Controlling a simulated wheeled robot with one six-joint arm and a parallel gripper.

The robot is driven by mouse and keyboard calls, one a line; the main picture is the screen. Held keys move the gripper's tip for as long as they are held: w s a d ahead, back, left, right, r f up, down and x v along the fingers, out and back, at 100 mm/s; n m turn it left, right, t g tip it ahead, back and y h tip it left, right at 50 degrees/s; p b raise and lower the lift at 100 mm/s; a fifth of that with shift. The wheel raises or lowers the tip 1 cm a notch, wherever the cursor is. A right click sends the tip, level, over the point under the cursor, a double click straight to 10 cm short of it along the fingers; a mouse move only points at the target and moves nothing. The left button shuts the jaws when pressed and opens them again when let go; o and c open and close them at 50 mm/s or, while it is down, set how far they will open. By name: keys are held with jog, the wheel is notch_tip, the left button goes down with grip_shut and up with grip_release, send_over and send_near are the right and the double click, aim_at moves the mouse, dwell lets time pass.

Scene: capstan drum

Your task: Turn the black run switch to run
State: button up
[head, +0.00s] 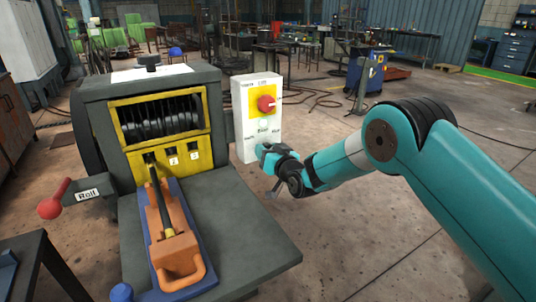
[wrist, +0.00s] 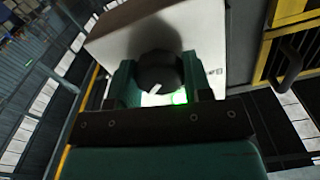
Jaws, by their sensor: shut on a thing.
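The black run switch (wrist: 158,68) is a round knob with a short white pointer line, on the face of the white control box (head: 243,118). In the wrist view my gripper (wrist: 157,82) has one teal finger on each side of the knob and is shut on it. The pointer line is tilted in that view; I cannot read the marks around it. In the head view my gripper (head: 265,152) is at the lower front of the box and hides the switch. A green light (wrist: 180,96) glows beside the knob in the wrist view.
A red knob on a yellow plate (head: 266,103) sits above my gripper on the box. Left is the grey drum machine (head: 150,82) with a yellow frame, an orange lever block (head: 175,250) and a red-balled handle (head: 50,207). Floor right of the box is open.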

dwell(0.4)
jog(key=o, duration=0.9)
jog(key=b+v, duration=0.8)
jog(key=v, duration=0.9)
jog(key=shift+s+d, duration=0.1)
jog(key=shift+d, duration=0.15)
jog(key=shift+a+r, duration=0.1)
